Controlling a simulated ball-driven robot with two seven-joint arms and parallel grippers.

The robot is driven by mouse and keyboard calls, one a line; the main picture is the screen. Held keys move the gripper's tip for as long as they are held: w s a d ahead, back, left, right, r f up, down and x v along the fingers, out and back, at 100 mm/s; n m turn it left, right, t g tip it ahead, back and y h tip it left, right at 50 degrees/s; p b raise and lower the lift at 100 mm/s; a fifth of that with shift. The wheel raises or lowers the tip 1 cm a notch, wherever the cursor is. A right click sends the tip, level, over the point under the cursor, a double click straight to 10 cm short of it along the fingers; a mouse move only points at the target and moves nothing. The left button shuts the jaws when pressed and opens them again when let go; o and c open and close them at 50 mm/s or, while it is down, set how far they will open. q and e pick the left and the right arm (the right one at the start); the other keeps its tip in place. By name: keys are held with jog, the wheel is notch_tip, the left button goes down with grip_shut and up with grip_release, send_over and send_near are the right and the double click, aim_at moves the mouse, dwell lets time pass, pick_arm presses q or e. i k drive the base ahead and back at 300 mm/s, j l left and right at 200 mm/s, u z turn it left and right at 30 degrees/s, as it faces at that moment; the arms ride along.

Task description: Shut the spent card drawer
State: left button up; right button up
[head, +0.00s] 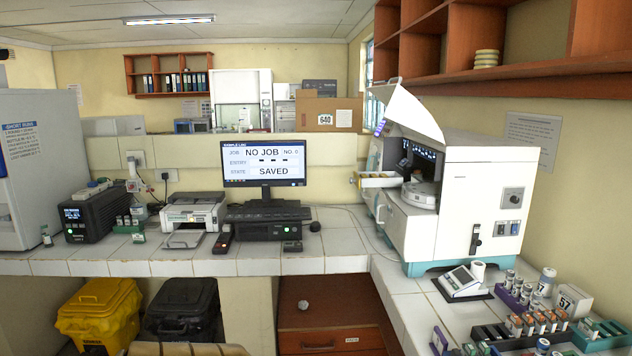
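A large white analyser (470,195) with a teal base stands on the right-hand counter. A small cream drawer (379,180) sticks out from its left-facing front, with small light items along its top. I take this to be the spent card drawer, but no label on it is readable. The analyser's white lid (411,112) is raised, and a round white part (420,193) shows in the opening beneath it. Neither of my grippers is in view.
A monitor (265,164) reads "NO JOB" and "SAVED". A small white instrument (463,281) and racks of vials (537,322) crowd the right counter. Yellow (98,313) and black (182,312) bins stand below.

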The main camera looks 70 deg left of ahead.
aim_at(384, 179)
jog(key=u, duration=1.9)
jog(key=i+j+z, duration=0.15)
jog(key=i+z, duration=0.3)
jog(key=i+j+z, duration=0.2)
jog(key=z, duration=0.3)
